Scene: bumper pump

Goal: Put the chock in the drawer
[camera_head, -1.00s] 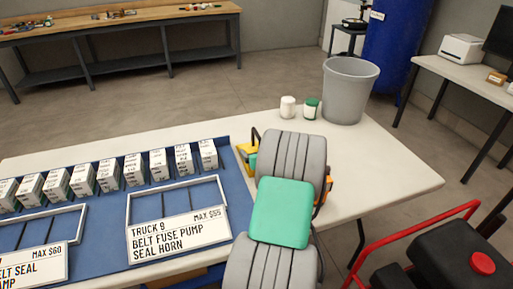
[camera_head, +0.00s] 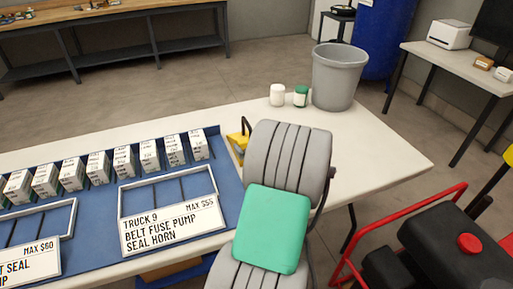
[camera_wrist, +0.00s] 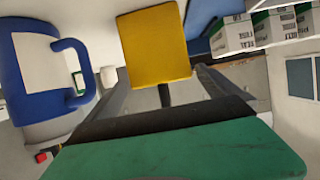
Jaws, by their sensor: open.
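A yellow block, likely the chock, shows in the head view (camera_head: 239,143) with a dark handle, near the blue mat's right end and partly hidden by my arm. In the wrist view a yellow block (camera_wrist: 155,45) fills the upper middle, just ahead of my gripper (camera_wrist: 166,85). The two dark fingers are apart, and the block overlaps the gap between their tips. I cannot tell whether they touch it. My gripper is hidden behind my arm in the head view. A brownish edge under the table (camera_head: 175,268) may be the drawer; I cannot tell.
A blue mat (camera_head: 95,225) carries several small boxes (camera_head: 123,162) and labelled trays (camera_head: 172,225). Two jars (camera_head: 289,96) and a grey bin (camera_head: 338,77) stand at the table's back. A blue-and-white handled object (camera_wrist: 35,70) is left in the wrist view. Red-framed equipment (camera_head: 445,240) stands right.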

